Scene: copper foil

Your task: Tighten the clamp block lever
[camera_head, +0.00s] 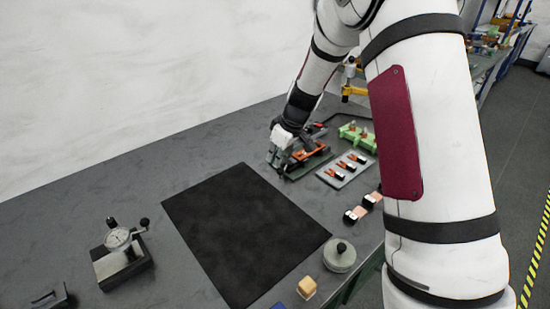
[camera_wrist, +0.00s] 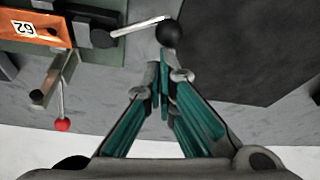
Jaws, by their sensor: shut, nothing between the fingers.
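A fixture with a green base and an orange block (camera_wrist: 32,28) marked 62 lies at the upper left of the wrist view; the orange block (camera_head: 318,146) also shows in the head view. A silver lever (camera_wrist: 138,26) runs right from a dark pivot on it and ends in a black ball knob (camera_wrist: 169,34). A second, thin lever on the fixture ends in a red ball (camera_wrist: 62,124). My gripper (camera_wrist: 164,78) has its teal fingers shut and empty, with the tips just below the black knob in the picture. I cannot tell whether they touch it.
A black mat (camera_head: 245,230) covers the middle of the grey table. A tray with small copper-coloured parts (camera_head: 345,168) and a green rack (camera_head: 356,136) stand right of the fixture. A dial gauge (camera_head: 120,245) stands front left, a round weight (camera_head: 340,255) front right.

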